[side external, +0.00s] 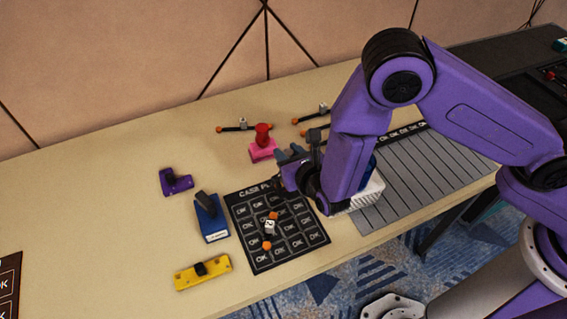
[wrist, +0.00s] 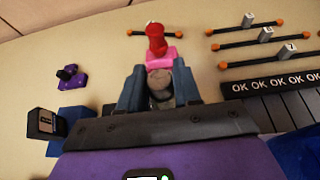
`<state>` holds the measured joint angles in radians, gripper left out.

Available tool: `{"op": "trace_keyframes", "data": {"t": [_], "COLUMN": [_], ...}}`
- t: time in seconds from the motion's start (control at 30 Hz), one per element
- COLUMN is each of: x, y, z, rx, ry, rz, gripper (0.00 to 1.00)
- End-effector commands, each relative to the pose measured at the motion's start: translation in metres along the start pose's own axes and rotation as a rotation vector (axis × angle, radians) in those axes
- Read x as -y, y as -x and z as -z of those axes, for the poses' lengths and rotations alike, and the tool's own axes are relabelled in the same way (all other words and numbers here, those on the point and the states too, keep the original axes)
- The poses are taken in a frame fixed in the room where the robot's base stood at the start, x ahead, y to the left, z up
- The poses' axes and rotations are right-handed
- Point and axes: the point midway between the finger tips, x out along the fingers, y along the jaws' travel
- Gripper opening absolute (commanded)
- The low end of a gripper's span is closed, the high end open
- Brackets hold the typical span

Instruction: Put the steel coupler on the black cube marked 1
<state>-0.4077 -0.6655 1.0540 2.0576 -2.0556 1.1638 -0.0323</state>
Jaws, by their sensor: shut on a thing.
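My gripper (wrist: 160,80) is shut on a grey, rounded metal piece (wrist: 160,97), which looks like the steel coupler. The fingers cover its sides, and it is hidden in the side external view. There my gripper (side external: 289,153) is just right of a pink block (side external: 262,151) with a red knob.
A black mat with OK squares (side external: 238,207) lies at the front, with an orange-ended rod and pale cube marked 2 (side external: 270,227) on it. More such rods (wrist: 265,40) lie at the back. A grey striped panel (side external: 420,185) is on the right. The table's left is largely clear.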

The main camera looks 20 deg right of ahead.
Motion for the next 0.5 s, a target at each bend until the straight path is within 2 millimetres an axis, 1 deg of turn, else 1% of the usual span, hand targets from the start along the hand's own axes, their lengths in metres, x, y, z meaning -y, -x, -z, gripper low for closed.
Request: {"op": "trace_keyframes", "data": {"t": [0.03,0.27,0.4,0.5], "x": [-0.002,-0.009,-0.008,-0.008], "y": [-0.004,-0.017,-0.023,-0.026], "z": [0.003,0.012,0.029,0.036], "rx": [0.000,0.000,0.000,0.001], "ry": [0.000,0.000,0.002,0.001], "rz": [0.001,-0.001,0.000,0.000], "gripper": [0.02,0.02,0.02,0.02]}}
